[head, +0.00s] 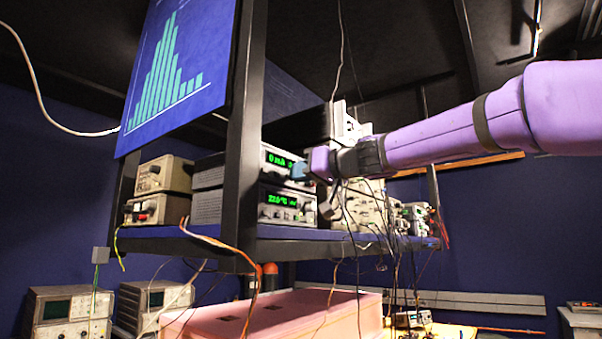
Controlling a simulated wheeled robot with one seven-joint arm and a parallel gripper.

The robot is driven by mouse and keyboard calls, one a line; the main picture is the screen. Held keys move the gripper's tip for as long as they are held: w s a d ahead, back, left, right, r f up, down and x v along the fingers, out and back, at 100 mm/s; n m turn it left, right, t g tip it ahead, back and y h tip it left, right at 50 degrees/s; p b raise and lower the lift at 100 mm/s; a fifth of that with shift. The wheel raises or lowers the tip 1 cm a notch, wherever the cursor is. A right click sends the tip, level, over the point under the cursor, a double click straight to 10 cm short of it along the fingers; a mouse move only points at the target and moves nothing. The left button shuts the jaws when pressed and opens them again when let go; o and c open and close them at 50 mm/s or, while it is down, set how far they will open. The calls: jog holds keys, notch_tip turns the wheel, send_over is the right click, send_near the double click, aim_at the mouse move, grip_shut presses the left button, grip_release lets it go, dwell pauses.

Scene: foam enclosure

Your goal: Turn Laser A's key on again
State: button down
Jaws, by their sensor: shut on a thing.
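An instrument with a green display reading 0 mA (280,160) sits on the shelf, on top of a second instrument with a green display near 22 °C (281,203). My gripper (299,171) reaches in from the right, its blue fingertips at the right end of the upper instrument's front panel. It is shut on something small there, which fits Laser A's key. The key itself is hidden by the fingers, so its angle cannot be seen. No label naming Laser A is readable.
A dark upright post (242,130) and a hanging blue chart panel (178,70) stand left of the instruments. Loose cables hang below my gripper in front of the shelf (300,243). More instruments (362,205) crowd the right. A pink box (275,317) lies below.

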jog(key=shift+w+d+f+m, duration=0.1)
jog(key=shift+m, duration=2.6)
jog(key=shift+w+f+m, duration=0.1)
jog(key=shift+f+m, duration=0.05)
jog(key=shift+m, duration=2.55)
jog(key=shift+w+d+f+m, duration=0.1)
jog(key=shift+m, duration=2.6)
jog(key=c, duration=1.3)
grip_release()
jog(key=shift+s, duration=0.1)
